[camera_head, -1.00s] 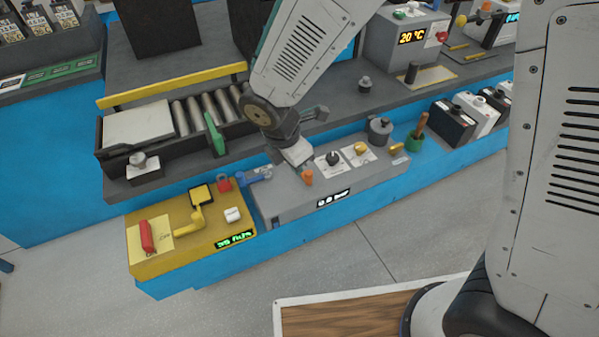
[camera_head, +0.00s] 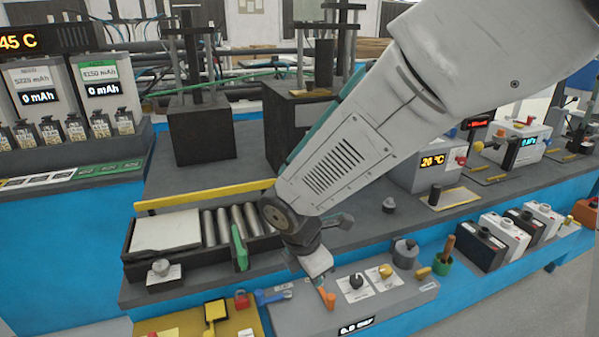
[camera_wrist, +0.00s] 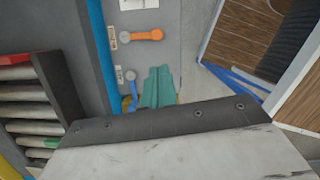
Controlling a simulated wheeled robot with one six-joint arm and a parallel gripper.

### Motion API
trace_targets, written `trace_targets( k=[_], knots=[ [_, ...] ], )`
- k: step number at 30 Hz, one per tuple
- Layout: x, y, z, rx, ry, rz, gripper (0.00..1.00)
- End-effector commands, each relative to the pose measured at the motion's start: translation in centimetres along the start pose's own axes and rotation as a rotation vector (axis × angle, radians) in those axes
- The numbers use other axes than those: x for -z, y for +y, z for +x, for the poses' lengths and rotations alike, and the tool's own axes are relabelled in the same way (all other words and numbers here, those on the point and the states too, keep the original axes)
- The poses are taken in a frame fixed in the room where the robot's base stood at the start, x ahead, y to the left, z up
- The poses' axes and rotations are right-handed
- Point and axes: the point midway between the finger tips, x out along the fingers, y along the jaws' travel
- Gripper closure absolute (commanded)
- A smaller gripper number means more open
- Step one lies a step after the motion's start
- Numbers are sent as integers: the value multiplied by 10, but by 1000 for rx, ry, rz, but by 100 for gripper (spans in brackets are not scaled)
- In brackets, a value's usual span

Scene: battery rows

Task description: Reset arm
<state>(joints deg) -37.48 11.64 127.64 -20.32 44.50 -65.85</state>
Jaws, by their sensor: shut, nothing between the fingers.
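My arm reaches from the upper right down to the front bench in the head view. My gripper (camera_head: 318,265) hangs just above the grey control panel (camera_head: 290,317), close behind its orange lever (camera_head: 327,297). In the wrist view its teal fingers (camera_wrist: 158,87) are together with nothing held. The orange lever (camera_wrist: 145,35) and the blue lever (camera_wrist: 130,76) also show there, apart from the fingers. In the head view the blue lever (camera_head: 272,297) stands left of the orange one.
A yellow panel (camera_head: 190,323) is at the front left. Black and white batteries (camera_head: 505,235) stand at the right. A dark block with posts (camera_head: 202,133) stands behind.

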Motion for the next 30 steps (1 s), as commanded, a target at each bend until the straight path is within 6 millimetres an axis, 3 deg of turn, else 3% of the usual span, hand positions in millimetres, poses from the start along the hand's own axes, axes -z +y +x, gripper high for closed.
trace_targets(
  k=[2, 7, 14, 21, 30],
  knots=[
    [-1, -5, 0, 21, -4, 73, 100],
    [-6, -40, -4, 115, -20, 363, 100],
    [-49, -96, -41, 194, -16, 870, 100],
    [-95, -169, -84, 254, 27, 1428, 100],
    [-126, -249, -120, 240, 148, 1932, 100]
  ],
)
